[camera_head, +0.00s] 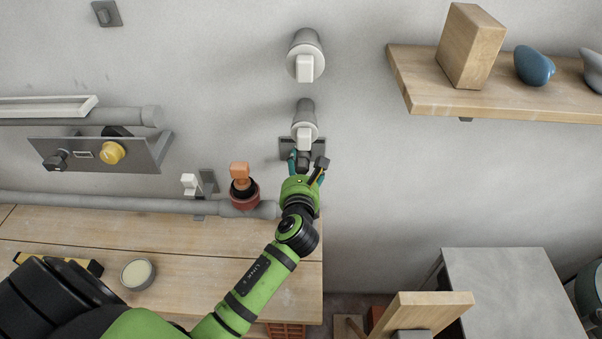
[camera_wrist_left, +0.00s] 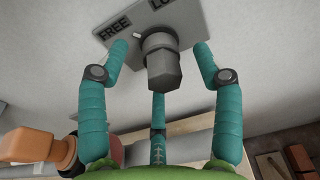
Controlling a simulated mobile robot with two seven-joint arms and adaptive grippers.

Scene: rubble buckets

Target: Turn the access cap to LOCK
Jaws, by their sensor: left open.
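The access cap (camera_wrist_left: 163,62) is a dark grey knob with a faceted end on a round collar. It stands out from a grey wall plate (camera_wrist_left: 190,33) lettered FREE at left and, partly cut off, "LO" at right. A small white mark shows on the collar's left side, near FREE. My left gripper (camera_wrist_left: 160,72) has teal fingers spread open around the cap, with visible gaps at both sides; contact cannot be confirmed. In the head view my left gripper (camera_head: 307,171) is in front of the plate (camera_head: 287,147), hiding part of the cap. My right gripper is out of view.
A white-tabbed grey fitting (camera_head: 305,121) sits just above the plate, with another (camera_head: 306,55) higher. An orange-handled valve (camera_head: 241,180) on the grey pipe (camera_head: 110,203) is close left. A wooden shelf (camera_head: 480,100) is at upper right; a workbench (camera_head: 210,250) lies below.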

